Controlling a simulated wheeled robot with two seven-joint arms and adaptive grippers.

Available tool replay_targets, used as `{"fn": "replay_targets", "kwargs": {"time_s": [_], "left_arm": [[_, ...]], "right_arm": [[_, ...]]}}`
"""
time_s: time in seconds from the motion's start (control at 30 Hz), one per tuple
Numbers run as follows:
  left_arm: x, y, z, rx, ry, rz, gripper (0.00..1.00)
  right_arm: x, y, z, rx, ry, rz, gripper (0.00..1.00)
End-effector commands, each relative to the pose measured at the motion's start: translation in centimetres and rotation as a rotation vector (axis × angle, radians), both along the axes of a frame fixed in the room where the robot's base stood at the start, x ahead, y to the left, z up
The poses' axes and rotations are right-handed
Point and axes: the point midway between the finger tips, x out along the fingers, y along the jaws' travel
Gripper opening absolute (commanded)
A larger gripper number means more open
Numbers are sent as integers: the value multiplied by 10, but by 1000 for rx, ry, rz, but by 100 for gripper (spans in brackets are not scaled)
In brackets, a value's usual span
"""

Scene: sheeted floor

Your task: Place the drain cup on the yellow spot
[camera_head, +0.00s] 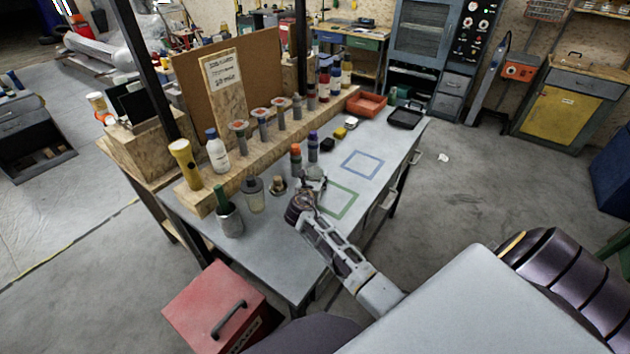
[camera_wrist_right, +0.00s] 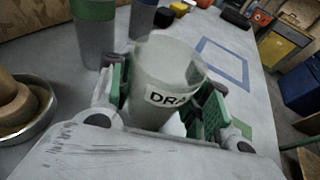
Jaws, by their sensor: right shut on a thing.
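The drain cup (camera_wrist_right: 160,70) is a pale, translucent cup with a white label reading "DRA". My right gripper (camera_wrist_right: 165,98) is shut on it, with green-padded fingers on both sides of the cup. In the head view my right gripper (camera_head: 313,188) is over the workbench, by the green square outline (camera_head: 346,207). The cup's top (camera_head: 316,171) shows there only small and partly hidden. I cannot tell whether its base touches the bench. A blue square outline (camera_head: 361,164) lies farther back. I see no clear yellow spot on the bench top. My left gripper is not in view.
Two capped bottles (camera_head: 296,160) stand just behind the gripper. A jar (camera_head: 253,195) and a metal cup (camera_head: 229,219) stand to the left. The blue-outlined area is clear.

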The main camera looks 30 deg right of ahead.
Motion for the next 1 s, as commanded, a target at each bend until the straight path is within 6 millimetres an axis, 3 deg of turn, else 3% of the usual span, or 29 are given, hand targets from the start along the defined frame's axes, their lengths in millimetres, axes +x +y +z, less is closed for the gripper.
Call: {"fn": "replay_targets", "kwargs": {"time_s": [0.63,1.0], "left_arm": [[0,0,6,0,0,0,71],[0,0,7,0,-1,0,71]], "right_arm": [[1,0,82,0,-3,0,25],[0,0,97,0,0,0,25]]}}
